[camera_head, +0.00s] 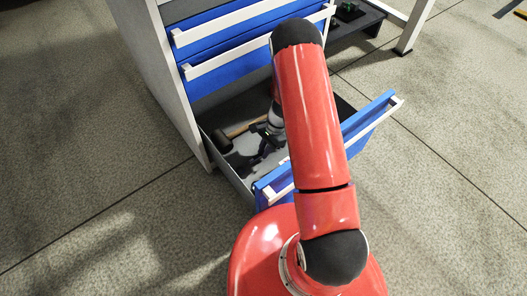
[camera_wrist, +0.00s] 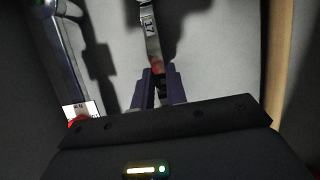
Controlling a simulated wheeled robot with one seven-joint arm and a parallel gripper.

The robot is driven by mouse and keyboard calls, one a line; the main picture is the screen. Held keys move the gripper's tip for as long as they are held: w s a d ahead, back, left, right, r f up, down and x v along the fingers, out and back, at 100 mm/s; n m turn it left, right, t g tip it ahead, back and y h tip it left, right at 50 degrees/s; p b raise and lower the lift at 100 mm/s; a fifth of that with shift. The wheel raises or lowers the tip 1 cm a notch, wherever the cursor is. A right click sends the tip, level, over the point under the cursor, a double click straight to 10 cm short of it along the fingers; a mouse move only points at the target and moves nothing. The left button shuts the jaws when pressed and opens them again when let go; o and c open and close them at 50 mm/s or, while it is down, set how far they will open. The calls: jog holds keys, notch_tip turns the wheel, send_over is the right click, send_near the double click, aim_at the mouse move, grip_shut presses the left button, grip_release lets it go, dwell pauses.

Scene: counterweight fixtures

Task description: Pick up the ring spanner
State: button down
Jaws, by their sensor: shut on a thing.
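The ring spanner (camera_wrist: 151,30) is a narrow metal bar marked with a number in the wrist view, running up out of the top edge. Its far end is cut off, so I cannot see a ring. My gripper (camera_wrist: 159,82) is shut on its near part, where a reddish patch shows between the dark purple fingers. In the head view my gripper (camera_head: 264,149) is low inside the open bottom drawer (camera_head: 237,183). The spanner is hard to make out there. I cannot tell whether it touches the drawer floor.
A hammer (camera_head: 224,138) with a wooden handle lies in the drawer, left of my gripper. In the wrist view a shiny metal tool (camera_wrist: 69,45) lies at left and a wooden strip (camera_wrist: 279,55) at right. Closed blue drawers (camera_head: 230,66) are above.

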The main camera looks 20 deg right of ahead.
notch_tip(320, 180, up, 20)
jog(key=p, duration=0.3)
jog(key=shift+f, duration=0.1)
jog(key=c, duration=1.9)
grip_release()
grip_shut()
